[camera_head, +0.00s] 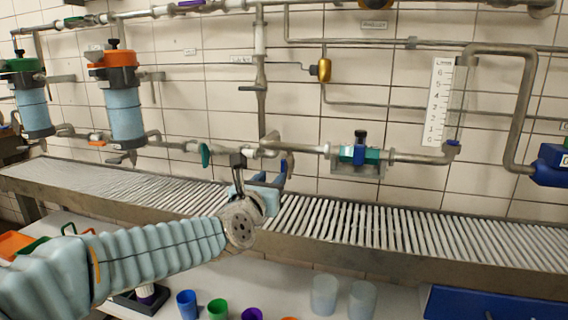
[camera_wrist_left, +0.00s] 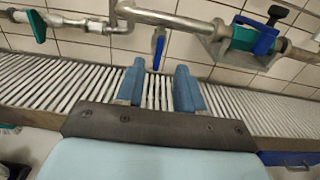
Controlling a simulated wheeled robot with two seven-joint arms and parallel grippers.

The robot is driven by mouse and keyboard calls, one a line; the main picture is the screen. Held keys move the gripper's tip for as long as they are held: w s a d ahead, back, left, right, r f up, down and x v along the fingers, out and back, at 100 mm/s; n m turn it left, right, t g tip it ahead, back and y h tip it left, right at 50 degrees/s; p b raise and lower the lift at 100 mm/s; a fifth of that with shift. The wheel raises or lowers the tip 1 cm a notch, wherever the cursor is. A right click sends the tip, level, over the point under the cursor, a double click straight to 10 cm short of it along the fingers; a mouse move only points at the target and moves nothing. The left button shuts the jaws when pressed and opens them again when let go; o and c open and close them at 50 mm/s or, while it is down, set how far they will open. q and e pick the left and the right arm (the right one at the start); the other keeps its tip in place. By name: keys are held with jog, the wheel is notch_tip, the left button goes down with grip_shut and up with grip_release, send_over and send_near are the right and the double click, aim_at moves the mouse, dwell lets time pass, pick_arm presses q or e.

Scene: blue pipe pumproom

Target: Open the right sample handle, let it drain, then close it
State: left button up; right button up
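My left gripper (camera_head: 266,181) reaches up to the pipe above the slatted trough in the head view. In the left wrist view its two blue fingers (camera_wrist_left: 159,78) stand apart with nothing between them. A blue sample handle (camera_wrist_left: 158,47) hangs down from the pipe just beyond the gap between the fingertips, apart from them. In the head view this handle (camera_head: 289,165) is partly hidden by the gripper and pipework. A green handle (camera_head: 205,155) hangs on the same pipe further left; it also shows in the left wrist view (camera_wrist_left: 37,26). My right gripper is not in view.
A green and blue valve unit (camera_head: 360,155) sits on the pipe to the right. The slatted trough (camera_head: 400,225) runs beneath the pipes. Several coloured cups and two clear beakers (camera_head: 324,294) stand on the lower surface. Blue filter cylinders (camera_head: 125,113) hang at left.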

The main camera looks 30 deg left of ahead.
aim_at(282, 166)
pick_arm(q)
jog(key=p+x, duration=0.2)
jog(key=x, duration=0.7)
jog(key=shift+p, duration=0.3)
jog(key=shift+w+a, duration=0.1)
jog(key=shift+w, duration=0.5)
grip_shut()
